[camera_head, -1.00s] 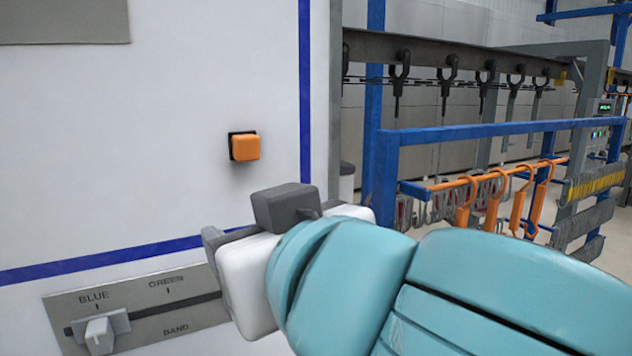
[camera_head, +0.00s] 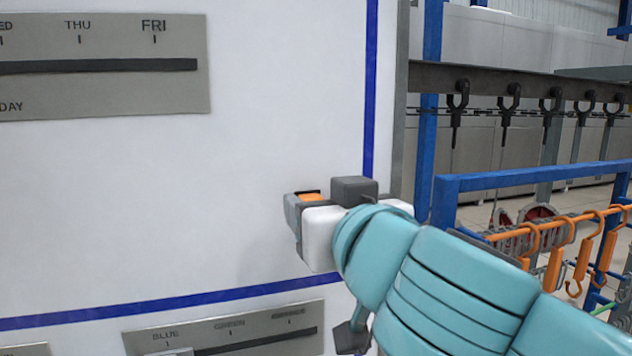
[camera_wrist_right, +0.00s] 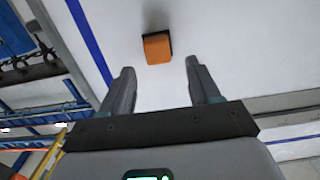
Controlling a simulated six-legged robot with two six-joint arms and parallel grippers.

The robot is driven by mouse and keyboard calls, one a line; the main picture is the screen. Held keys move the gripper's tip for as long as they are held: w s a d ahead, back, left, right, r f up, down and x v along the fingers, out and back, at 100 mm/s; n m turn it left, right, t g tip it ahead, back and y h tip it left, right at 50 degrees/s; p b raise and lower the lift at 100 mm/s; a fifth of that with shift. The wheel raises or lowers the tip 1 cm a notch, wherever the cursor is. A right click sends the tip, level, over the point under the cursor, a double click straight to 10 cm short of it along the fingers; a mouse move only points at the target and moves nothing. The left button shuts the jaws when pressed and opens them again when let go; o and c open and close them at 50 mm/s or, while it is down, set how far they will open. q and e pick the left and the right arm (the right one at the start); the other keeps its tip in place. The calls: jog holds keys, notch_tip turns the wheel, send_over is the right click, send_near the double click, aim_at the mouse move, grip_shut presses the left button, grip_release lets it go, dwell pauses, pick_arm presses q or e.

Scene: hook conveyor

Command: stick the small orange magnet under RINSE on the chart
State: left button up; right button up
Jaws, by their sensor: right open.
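The small orange magnet (camera_head: 313,197) is on the white board (camera_head: 230,130), near its right blue stripe. In the head view my right gripper (camera_head: 325,200) is in front of it and hides most of it. In the right wrist view the magnet (camera_wrist_right: 157,47) has a dark backing and lies a little beyond the fingertips, between their lines. My right gripper (camera_wrist_right: 163,75) is open and empty, its two grey fingers apart. A chart with RINSE is not in view. My left gripper is not in view.
A grey DAY slider panel (camera_head: 100,70) is at the upper left of the board, and a BAND slider panel (camera_head: 230,335) is below. To the right are a blue rail frame (camera_head: 530,180), orange hooks (camera_head: 555,260) and a hook conveyor (camera_head: 510,85).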

aim_at(307, 196)
jog(key=shift+p+x, duration=0.3)
jog(key=shift+x, duration=1.1)
jog(key=c, duration=1.1)
jog(key=shift+o, duration=0.7)
jog(key=shift+c, duration=0.4)
jog(key=shift+s, duration=0.1)
